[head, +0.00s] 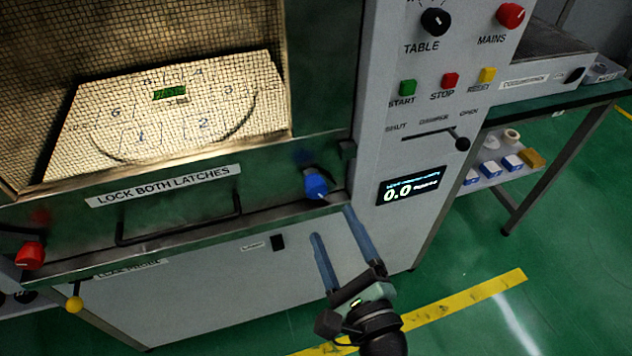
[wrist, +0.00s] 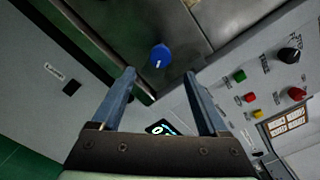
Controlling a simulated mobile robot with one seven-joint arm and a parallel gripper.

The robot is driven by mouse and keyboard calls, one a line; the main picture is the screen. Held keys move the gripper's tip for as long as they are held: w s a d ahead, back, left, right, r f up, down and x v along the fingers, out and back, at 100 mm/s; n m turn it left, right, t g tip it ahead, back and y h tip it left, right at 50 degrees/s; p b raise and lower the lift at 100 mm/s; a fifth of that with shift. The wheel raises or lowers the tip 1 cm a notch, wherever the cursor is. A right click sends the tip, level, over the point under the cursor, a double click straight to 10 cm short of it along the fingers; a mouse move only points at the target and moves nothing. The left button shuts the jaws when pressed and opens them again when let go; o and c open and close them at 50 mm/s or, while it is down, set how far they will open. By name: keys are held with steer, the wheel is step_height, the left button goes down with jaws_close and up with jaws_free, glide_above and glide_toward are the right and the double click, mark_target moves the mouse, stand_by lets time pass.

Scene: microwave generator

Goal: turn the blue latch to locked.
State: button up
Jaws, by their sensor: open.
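The blue latch (head: 315,184) is a knob at the lower right corner of the microwave door, just right of the door handle. It also shows in the wrist view (wrist: 160,56), ahead of the fingertips and between their lines, with a small white mark on its face. My gripper (head: 332,222) is open and empty, just below and right of the blue latch, its two long blue-grey fingers pointing up toward it. In the wrist view the fingers (wrist: 159,72) stand wide apart and do not touch the latch. I cannot tell the latch's lock state.
The door carries a "LOCK BOTH LATCHES" label (head: 163,186) and a bar handle (head: 180,224). A red latch (head: 30,254) and a yellow knob (head: 75,303) are at the left. The control panel with a display (head: 411,186) and a lever (head: 462,144) stands close right of the latch.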

mark_target(318, 193)
steer(key=x, duration=0.9)
steer(key=shift+w+a, duration=0.1)
steer(key=shift+w, duration=0.25)
